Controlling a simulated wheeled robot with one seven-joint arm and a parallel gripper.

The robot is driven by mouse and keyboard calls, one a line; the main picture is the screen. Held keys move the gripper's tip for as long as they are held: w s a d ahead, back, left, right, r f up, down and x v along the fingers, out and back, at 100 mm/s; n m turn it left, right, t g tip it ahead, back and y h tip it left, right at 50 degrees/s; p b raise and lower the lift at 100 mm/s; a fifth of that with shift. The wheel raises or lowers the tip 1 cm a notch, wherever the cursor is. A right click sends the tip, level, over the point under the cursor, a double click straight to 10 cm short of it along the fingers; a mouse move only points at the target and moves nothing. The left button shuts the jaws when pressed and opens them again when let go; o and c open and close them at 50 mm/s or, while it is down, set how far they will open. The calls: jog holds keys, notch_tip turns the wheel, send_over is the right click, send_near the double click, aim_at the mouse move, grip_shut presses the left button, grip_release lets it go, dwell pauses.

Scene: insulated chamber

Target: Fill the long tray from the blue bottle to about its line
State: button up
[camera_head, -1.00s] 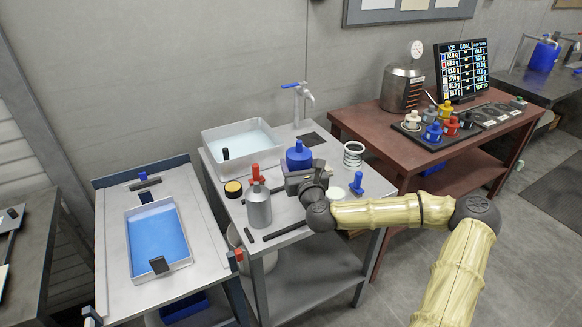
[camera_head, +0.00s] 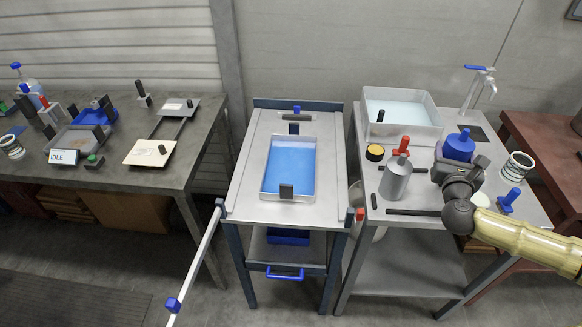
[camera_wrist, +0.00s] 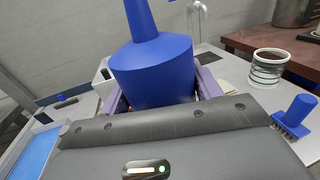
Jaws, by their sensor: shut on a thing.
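The blue bottle (camera_head: 458,146) stands upright at my gripper (camera_head: 452,166), over the right-hand metal table. In the wrist view the blue bottle (camera_wrist: 152,72) sits between the two fingers of my gripper (camera_wrist: 158,95), which is shut on it. I cannot tell whether its base touches the table. The long tray (camera_head: 263,190) lies on the narrow cart to the left, with blue liquid (camera_head: 291,162) in it and a dark block handle at its near end. Its fill line cannot be made out. The tray's edge also shows in the wrist view (camera_wrist: 50,160).
A grey canister (camera_head: 395,182), a red-topped item (camera_head: 401,146) and a black-and-yellow tin (camera_head: 375,152) stand between bottle and cart. A white basin (camera_head: 385,128) and tap (camera_head: 480,88) are behind. A blue brush (camera_head: 509,198) and coiled cup (camera_head: 518,164) stand to the right.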

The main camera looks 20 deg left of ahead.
jog(key=shift+r, duration=0.1)
jog(key=shift+a+r, duration=0.4)
jog(key=shift+a, duration=0.05)
jog(key=a+r+n+y, duration=0.1)
jog(key=a+r, duration=0.2)
jog(key=a, duration=0.4)
jog(key=a+r+n+y, duration=0.1)
jog(key=a+r+y, duration=0.1)
jog(key=a+r, duration=0.35)
jog(key=s+a+f+n+g+y, duration=0.2)
jog(key=s+a+f+y, duration=0.1)
jog(key=a, duration=0.7)
jog(key=s+a+f+n+g+y, duration=0.2)
jog(key=s+a+f, duration=0.3)
jog(key=a, duration=0.6)
jog(key=s+a+f+n+g+y, duration=0.2)
jog(key=a+f, duration=0.4)
jog(key=a, duration=0.5)
jog(key=shift+s+n+y, duration=0.5)
jog(key=shift+s+y, duration=0.7)
jog(key=shift+d, duration=0.1)
